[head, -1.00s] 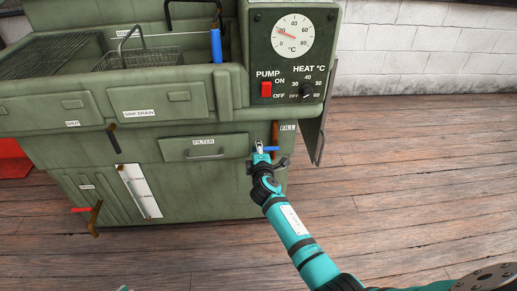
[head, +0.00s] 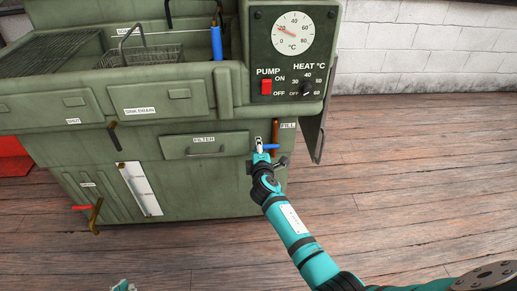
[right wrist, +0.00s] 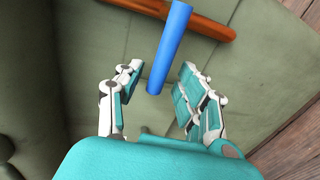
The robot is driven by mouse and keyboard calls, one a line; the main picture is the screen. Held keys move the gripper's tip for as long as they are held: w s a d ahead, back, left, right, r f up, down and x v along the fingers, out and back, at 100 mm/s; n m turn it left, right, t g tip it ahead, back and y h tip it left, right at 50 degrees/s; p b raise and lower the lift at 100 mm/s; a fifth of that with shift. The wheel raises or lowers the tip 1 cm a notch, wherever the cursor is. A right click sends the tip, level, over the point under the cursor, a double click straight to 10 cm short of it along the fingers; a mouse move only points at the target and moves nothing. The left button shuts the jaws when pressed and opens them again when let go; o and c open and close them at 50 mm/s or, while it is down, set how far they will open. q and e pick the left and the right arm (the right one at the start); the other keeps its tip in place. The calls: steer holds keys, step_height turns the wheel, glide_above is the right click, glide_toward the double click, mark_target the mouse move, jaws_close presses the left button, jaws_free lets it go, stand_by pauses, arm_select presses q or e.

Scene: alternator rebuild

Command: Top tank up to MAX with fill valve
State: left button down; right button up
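The fill valve has a blue lever (head: 271,147) beside a vertical copper pipe (head: 275,133), under the FILL label (head: 288,126) at the front right of the green tank (head: 215,205). My right gripper (head: 260,146) is at this lever. In the right wrist view the blue lever (right wrist: 170,45) reaches between the spread fingers (right wrist: 155,88), with gaps visible on both sides. A tall white level gauge (head: 140,188) is on the tank front; its marks are too small to read. Only a tip of my left gripper (head: 123,286) shows at the bottom edge.
The control panel above has a dial (head: 293,34), a red pump switch (head: 266,87) and a heat knob (head: 307,90). A filter drawer (head: 225,145) is left of the valve. A red-handled valve (head: 82,208) is low left. The wooden floor at right is clear.

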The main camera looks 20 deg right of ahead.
steer(key=shift+s+r, duration=0.1)
steer(key=v, duration=1.2)
